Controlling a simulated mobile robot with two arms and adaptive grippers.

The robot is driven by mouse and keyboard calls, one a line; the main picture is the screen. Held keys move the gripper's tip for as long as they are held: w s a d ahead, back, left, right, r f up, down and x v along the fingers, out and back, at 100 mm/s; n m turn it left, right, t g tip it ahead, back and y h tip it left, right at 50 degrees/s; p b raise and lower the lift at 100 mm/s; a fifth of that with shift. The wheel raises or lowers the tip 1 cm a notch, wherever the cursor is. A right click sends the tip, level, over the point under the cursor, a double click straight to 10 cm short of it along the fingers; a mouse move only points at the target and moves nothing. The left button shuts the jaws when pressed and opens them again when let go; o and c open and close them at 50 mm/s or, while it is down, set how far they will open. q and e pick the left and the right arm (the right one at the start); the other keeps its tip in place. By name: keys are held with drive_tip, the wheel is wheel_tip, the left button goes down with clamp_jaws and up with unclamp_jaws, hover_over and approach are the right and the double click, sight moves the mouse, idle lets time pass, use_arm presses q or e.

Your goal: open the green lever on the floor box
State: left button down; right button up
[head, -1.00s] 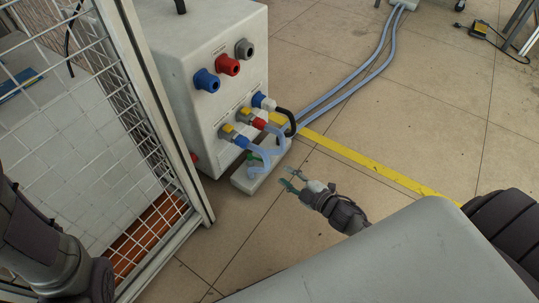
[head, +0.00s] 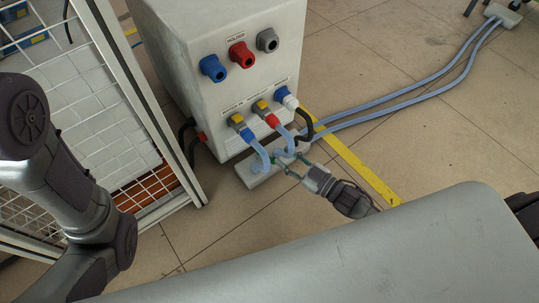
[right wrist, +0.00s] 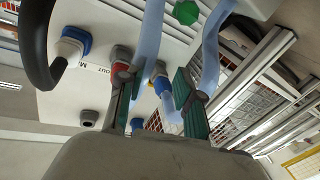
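The floor box (head: 257,177) is a low pale block on the floor in front of the white cabinet, with light-blue hoses running to it. The green lever shows as a round green piece (right wrist: 186,12) at the top of the right wrist view. In the head view it is small and partly hidden by hoses and fingers. My right gripper (head: 283,162) is at the box, close to the hoses. In the right wrist view its two green-padded fingers (right wrist: 158,95) are apart and below the green piece, with a hose behind the gap. My left gripper is out of view.
The white cabinet (head: 215,105) carries blue, red and grey connectors and yellow-handled valves. Light-blue hoses (head: 420,90) run across the floor to the upper right. A mesh fence (head: 120,135) stands at the left. Bare floor with a yellow stripe (head: 350,160) lies at the right.

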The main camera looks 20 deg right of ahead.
drive_tip(key=b, duration=0.4)
approach(267, 156)
drive_tip(key=shift+w+a+f, duration=0.2)
drive_tip(key=shift+w+a, duration=0.1)
drive_tip(key=shift+w, duration=0.25)
drive_tip(key=shift+w+a+f, duration=0.25)
drive_tip(key=shift+w+a, duration=0.05)
drive_tip(key=shift+w, duration=0.25)
drive_tip(key=b+x, duration=0.4)
drive_tip(key=x, duration=0.2)
drive_tip(key=shift+w+a, duration=0.15)
drive_tip(key=shift+w, duration=0.05)
drive_tip(key=shift+w+a+r, duration=0.15)
drive_tip(key=shift+w+a, duration=0.15)
drive_tip(key=shift+w, duration=0.05)
clamp_jaws()
